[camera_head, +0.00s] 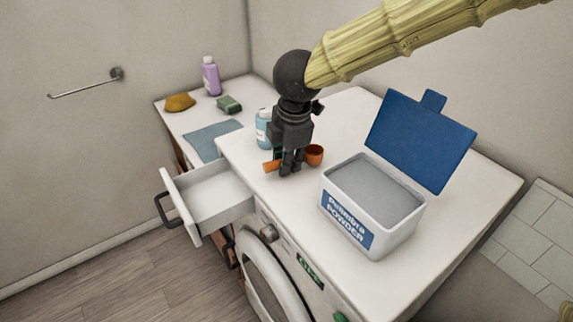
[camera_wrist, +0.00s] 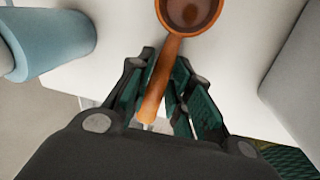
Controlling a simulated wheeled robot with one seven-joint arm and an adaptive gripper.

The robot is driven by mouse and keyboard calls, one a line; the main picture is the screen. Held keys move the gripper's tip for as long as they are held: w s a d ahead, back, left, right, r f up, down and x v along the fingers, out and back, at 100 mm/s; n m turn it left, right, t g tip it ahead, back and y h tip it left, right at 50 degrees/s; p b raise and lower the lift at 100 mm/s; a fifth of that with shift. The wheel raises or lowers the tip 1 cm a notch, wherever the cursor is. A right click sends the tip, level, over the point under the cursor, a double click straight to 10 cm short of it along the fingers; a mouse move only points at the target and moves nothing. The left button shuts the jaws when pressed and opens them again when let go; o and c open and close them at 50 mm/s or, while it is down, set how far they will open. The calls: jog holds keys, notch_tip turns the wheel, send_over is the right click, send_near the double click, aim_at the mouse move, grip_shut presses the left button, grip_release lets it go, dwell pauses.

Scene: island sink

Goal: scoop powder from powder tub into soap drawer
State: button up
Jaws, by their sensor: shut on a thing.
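My gripper (camera_head: 290,160) is shut on the handle of an orange scoop (camera_head: 314,154), above the white top between the drawer and the tub. In the wrist view the handle lies between my fingers (camera_wrist: 162,95), with the round bowl of the scoop (camera_wrist: 188,12) beyond them. The bowl looks empty inside. The white powder tub (camera_head: 345,222) stands to the right of my gripper, its blue lid (camera_head: 420,140) open and grey powder (camera_head: 375,190) inside. The white soap drawer (camera_head: 208,200) is pulled out at the left, and its visible inside looks empty.
A light-blue bottle (camera_head: 262,130) stands just behind my gripper and also shows in the wrist view (camera_wrist: 50,40). The washer front (camera_head: 270,280) is below.

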notch_tip(320, 180, up, 9)
jog(key=shift+s+f+b, duration=0.1)
jog(key=shift+s+b, duration=0.05)
jog(key=shift+b, duration=1.05)
grip_shut()
